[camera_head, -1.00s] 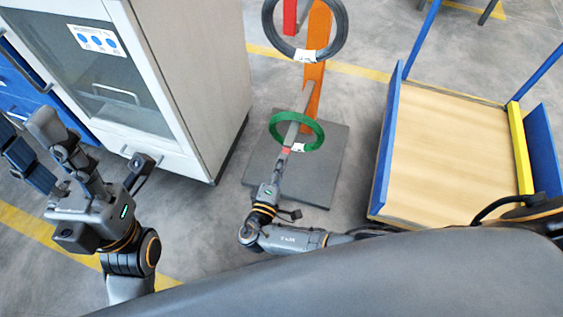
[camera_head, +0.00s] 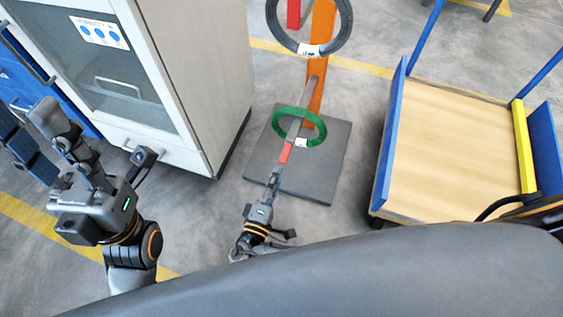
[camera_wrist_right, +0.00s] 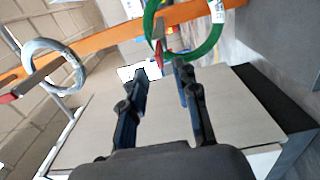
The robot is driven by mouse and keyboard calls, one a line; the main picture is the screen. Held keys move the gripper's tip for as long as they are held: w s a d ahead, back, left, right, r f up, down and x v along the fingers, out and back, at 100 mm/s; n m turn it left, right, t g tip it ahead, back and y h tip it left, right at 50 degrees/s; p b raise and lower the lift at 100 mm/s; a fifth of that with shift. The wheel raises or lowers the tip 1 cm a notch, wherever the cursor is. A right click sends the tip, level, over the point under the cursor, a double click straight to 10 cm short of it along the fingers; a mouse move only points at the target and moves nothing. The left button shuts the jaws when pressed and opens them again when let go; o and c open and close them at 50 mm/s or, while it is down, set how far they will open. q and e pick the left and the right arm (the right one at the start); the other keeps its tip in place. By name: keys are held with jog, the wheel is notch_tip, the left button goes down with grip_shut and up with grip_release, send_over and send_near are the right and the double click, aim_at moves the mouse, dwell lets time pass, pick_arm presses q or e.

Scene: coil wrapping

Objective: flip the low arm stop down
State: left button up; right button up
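The low arm (camera_head: 297,127) of the orange stand carries a green coil (camera_head: 318,137), which also shows in the wrist view (camera_wrist_right: 205,45). The red low arm stop (camera_head: 286,152) is at its near end, and in the wrist view (camera_wrist_right: 162,57) it lies just beyond my fingertips. It appears to slant down, but its exact angle is unclear. My right gripper (camera_head: 275,178) is just in front of the stop. In the wrist view (camera_wrist_right: 161,75) its fingers are apart with nothing between them. My left gripper (camera_head: 92,145) is open and empty at the left.
A dark coil (camera_head: 344,40) hangs on the upper arm, with a red stop (camera_head: 293,14) there. The stand's grey base plate (camera_head: 325,180) is on the floor. A cabinet (camera_head: 205,75) is left; a wooden-bed cart (camera_head: 455,150) is right.

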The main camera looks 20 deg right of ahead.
jog(key=v, duration=0.5)
jog(key=shift+s, duration=0.15)
jog(key=shift+a, duration=0.1)
